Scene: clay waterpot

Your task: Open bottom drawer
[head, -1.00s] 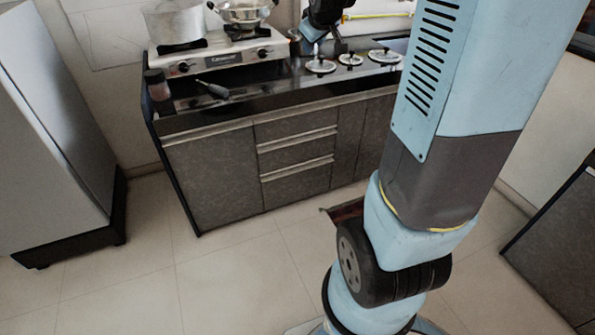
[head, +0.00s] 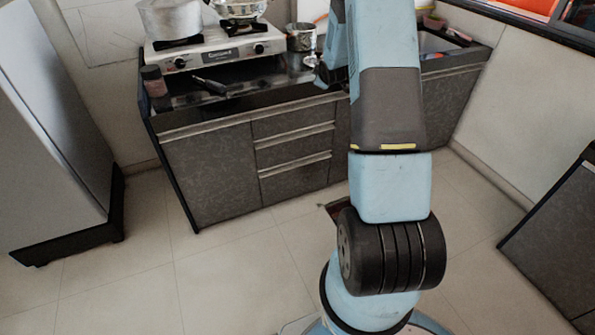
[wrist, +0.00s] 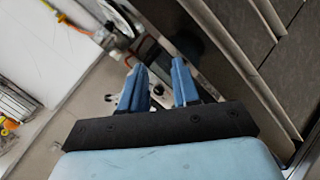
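The bottom drawer (head: 296,183) is the lowest of three stacked grey drawers in the counter cabinet, with a pale metal strip along its top edge. It looks shut, as do the middle drawer (head: 295,149) and top drawer (head: 293,122). In the wrist view my gripper (wrist: 160,72) has its two blue fingers apart with nothing held between them. Grey panels with pale strips (wrist: 245,65) run diagonally at the right of that view, beside the fingers; I cannot tell which drawer they belong to. In the head view my arm hides the gripper's fingertips.
A fridge-like grey cabinet (head: 50,130) stands at left, and another dark cabinet (head: 560,240) at right. The tiled floor (head: 230,270) before the drawers is clear.

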